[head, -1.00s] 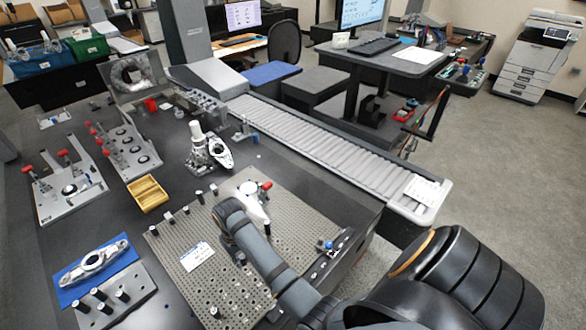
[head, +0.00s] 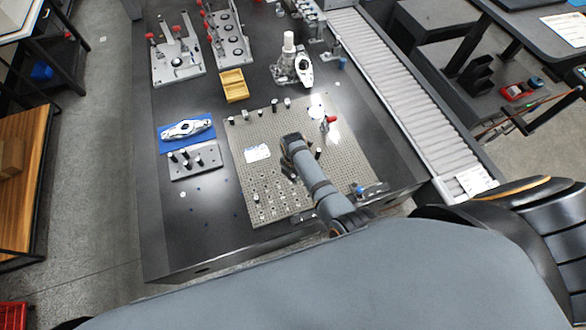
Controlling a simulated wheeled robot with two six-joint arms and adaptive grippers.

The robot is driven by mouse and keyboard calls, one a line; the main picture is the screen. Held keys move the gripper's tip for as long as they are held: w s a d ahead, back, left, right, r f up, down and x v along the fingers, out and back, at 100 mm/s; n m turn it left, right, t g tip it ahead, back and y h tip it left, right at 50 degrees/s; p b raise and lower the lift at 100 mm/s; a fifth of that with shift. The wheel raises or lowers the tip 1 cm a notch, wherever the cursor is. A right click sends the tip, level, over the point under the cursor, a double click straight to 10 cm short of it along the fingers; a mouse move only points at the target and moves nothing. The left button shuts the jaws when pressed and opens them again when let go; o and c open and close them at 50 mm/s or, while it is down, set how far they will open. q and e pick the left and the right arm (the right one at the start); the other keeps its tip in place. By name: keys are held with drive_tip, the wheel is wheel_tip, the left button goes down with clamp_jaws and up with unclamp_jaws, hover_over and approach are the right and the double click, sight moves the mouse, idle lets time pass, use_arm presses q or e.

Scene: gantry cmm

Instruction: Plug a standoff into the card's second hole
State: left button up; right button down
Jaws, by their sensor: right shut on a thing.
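The white card (head: 257,153) lies on the left part of the perforated plate (head: 240,128); its holes are too small to tell apart. My right arm reaches over the plate from the lower right. My right gripper (head: 290,174) points down over the plate, a little right of and below the card. It is shut on a small dark thing, apparently a standoff, mostly hidden by the gripper and wrist. Several dark standoffs stand in a grey block (head: 208,171) left of the plate. Another standoff (head: 256,198) stands low on the plate. My left gripper is not in view.
A silver part lies on a blue mat (head: 206,122) at left. A yellow tray (head: 234,86) and clamp fixtures (head: 178,68) are farther back. A red-handled clamp (head: 326,122) stands on the plate's right side. A conveyor (head: 400,90) runs along the right. The table's front left is mostly clear.

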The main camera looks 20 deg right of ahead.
drive_tip(key=shift+s+a+r+n, duration=0.15)
drive_tip(key=shift+a+n, duration=0.05)
drive_tip(key=shift+n, duration=0.5)
drive_tip(key=shift+a+n, duration=0.1)
drive_tip(key=shift+n, duration=0.2)
drive_tip(key=shift+f, duration=0.25)
drive_tip(key=b, duration=0.8)
hover_over(292, 190)
wheel_tip(292, 190, down, 7)
drive_tip(key=shift+s+r, duration=0.1)
drive_tip(key=shift+r, duration=0.1)
drive_tip(key=shift+r+p, duration=0.1)
drive_tip(key=shift+p, duration=0.25)
drive_tip(key=shift+p, duration=0.7)
drive_tip(key=shift+f+b, duration=0.65)
drive_tip(key=shift+f, duration=0.3)
idle(0.4)
